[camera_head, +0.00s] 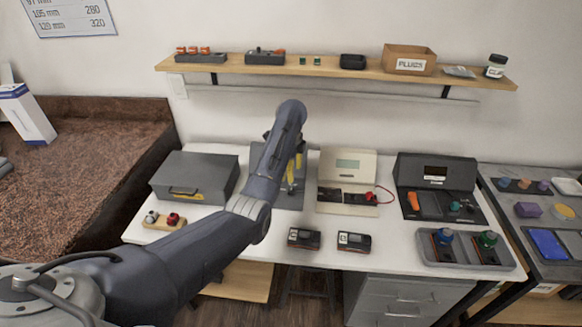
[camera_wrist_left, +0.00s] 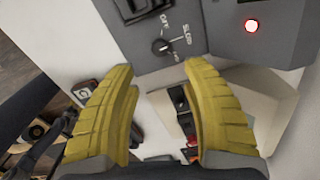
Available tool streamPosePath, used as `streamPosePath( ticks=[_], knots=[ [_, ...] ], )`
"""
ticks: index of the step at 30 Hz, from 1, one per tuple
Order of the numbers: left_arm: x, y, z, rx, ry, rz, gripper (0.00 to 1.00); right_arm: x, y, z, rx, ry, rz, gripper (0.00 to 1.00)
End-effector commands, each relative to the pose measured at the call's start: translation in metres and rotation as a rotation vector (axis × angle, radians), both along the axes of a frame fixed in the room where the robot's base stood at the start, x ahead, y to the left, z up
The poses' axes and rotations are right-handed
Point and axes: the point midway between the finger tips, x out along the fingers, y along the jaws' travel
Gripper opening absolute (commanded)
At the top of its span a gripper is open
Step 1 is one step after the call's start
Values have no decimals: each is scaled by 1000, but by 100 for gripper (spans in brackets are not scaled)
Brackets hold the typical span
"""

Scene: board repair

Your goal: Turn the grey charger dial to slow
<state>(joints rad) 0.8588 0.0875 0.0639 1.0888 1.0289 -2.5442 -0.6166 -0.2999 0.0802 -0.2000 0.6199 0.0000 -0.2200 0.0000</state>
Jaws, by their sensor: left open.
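In the left wrist view, the dark round charger dial (camera_wrist_left: 160,47) sits on a grey panel (camera_wrist_left: 200,40) at top centre. Labels reading OFF and SLOW stand around it, with a third, unreadable label at lower right. A small light mark shows on the dial; I cannot tell surely which label it points at. My left gripper (camera_wrist_left: 160,68) is open, its yellow fingers apart on either side below the dial, with nothing between them. In the head view, the left gripper (camera_head: 293,172) is over the grey charger (camera_head: 257,156), and my arm hides the dial. My right gripper is not in view.
A red lamp (camera_wrist_left: 251,25) is lit right of the dial. The beige open case (camera_head: 347,165) stands right of the charger, the grey toolbox (camera_head: 196,176) left. Two dark meters (camera_head: 354,241) lie near the table's front edge. A shelf (camera_head: 340,72) runs above.

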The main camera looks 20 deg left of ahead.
Motion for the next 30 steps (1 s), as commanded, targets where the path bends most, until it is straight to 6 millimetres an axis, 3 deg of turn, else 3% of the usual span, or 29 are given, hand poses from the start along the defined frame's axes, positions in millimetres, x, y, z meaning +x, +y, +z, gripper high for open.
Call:
streamPosePath(
  ticks=[9,25,30],
  knots=[
    [0,0,21,0,1,-1,48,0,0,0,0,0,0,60],
    [0,0,23,2,1,0,48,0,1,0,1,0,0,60],
    [-8,22,13,82,1,19,48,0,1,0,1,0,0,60]
  ],
)
